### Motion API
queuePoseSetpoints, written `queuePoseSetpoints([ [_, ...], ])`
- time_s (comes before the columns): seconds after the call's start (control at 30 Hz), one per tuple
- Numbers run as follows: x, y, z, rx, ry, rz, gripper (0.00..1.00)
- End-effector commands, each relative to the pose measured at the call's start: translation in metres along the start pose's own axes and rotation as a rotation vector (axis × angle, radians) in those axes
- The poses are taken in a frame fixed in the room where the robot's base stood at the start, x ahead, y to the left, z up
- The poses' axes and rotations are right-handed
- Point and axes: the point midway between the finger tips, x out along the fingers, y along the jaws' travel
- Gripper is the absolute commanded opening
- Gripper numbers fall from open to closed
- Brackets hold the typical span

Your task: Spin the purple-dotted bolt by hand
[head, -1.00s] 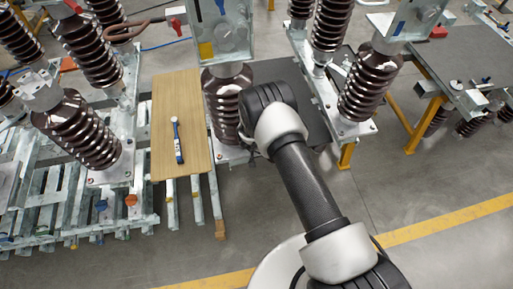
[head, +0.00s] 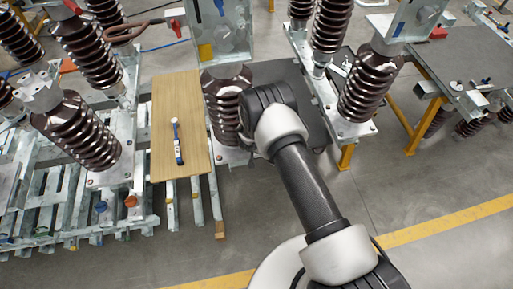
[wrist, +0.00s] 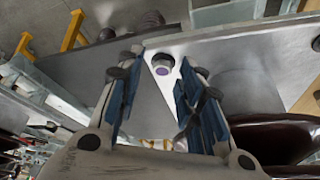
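The purple-dotted bolt (wrist: 162,68) shows in the wrist view as a round pale head with a purple dot. It stands on a light metal plate (wrist: 225,45). My gripper (wrist: 160,60) has its two blue-padded fingers spread apart. The bolt head shows in the gap between the fingertips, with space on both sides. I cannot tell how far below the tips it is. In the head view my arm hides the gripper, and I cannot make out the bolt.
Brown ribbed insulators (head: 78,130) stand on metal frames around my arm. A wooden board (head: 160,110) with a blue-and-white tool (head: 177,142) lies left. A grey table (head: 462,70) with yellow legs stands right. The floor (head: 440,185) at the right front is clear.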

Motion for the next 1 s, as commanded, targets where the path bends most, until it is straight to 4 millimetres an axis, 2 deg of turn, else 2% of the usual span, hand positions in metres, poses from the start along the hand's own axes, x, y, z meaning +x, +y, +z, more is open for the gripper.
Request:
queuePoseSetpoints([
  [0.37, -0.0010, -0.0019, -0.0004, -0.031, 0.001, -0.016, 0.38],
  [1.0, 0.0054, 0.0002, 0.0002, -0.286, 0.002, -0.125, 0.38],
])
